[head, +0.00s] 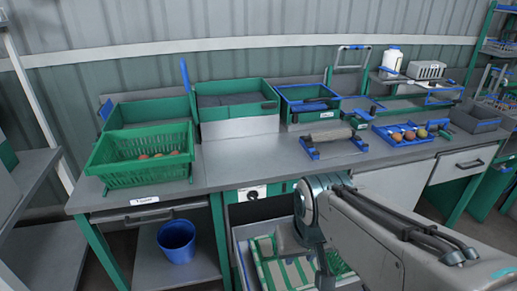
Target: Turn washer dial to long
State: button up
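The washer dial (253,193) is a small dark knob on a white plate. The plate sits on the front of the green-framed unit below the worktop, near the middle of the head view. The knob's pointer and any marks, such as long, are too small to read. My arm comes in from the lower right, and its nearest visible joint is to the right of the dial, apart from it in the picture. My gripper's fingers cannot be made out; they are hidden behind the arm or out of frame.
A green crate (113,178) with several tomatoes stands on the worktop (245,165) at left. A roller (327,136) and a blue tray (384,140) of tomatoes lie at right. A blue bucket (177,241) stands on the lower shelf. Striped cloth fills a bin below the dial.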

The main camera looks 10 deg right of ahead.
aim_at(253, 195)
jog(key=z, duration=0.85)
jog(key=k, duration=0.85)
jog(key=u, duration=0.5)
